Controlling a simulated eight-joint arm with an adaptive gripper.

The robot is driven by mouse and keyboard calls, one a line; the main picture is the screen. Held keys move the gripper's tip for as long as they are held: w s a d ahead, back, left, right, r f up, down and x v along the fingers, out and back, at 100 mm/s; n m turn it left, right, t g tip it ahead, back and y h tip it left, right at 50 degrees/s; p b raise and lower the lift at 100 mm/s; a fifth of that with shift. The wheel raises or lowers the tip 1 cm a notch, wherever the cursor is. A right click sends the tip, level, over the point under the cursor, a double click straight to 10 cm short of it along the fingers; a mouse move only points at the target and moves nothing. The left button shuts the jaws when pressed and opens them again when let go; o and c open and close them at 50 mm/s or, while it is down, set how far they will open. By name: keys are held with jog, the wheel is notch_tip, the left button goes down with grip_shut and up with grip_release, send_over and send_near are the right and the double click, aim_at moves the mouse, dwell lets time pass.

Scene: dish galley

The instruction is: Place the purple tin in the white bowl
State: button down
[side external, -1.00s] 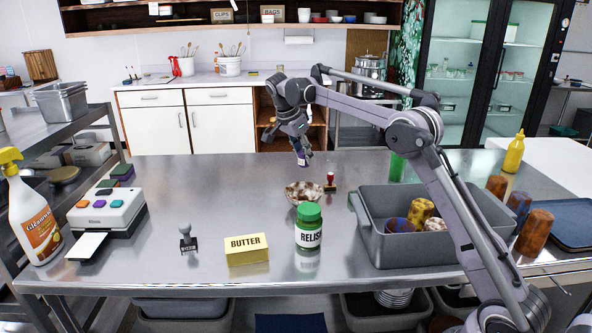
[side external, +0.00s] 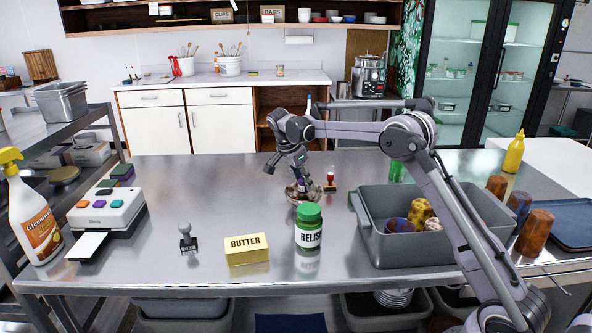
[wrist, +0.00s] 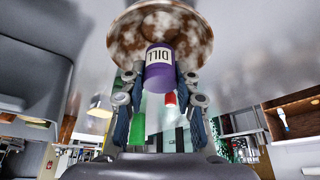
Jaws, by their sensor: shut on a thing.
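The bowl (side external: 292,195) is white with brown mottling and stands on the steel table behind the relish jar, which hides part of its front. My gripper (side external: 303,184) points down at the bowl. In the wrist view my gripper (wrist: 159,78) is shut on the purple tin (wrist: 159,76), with a finger on each side. The tin has a white DILL label. The bowl (wrist: 125,38) lies just beyond the tin's end. The tin is at or just inside the bowl's opening; I cannot tell whether it touches the bottom.
A yellow butter box (side external: 247,250) is at front left. A grey tub (side external: 400,250) with mottled cups is on the right.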

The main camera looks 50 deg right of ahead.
jog(key=shift+f, duration=0.95)
jog(key=c, duration=0.9)
grip_release()
jog(key=shift+r, duration=0.1)
jog(key=shift+r, duration=3.4)
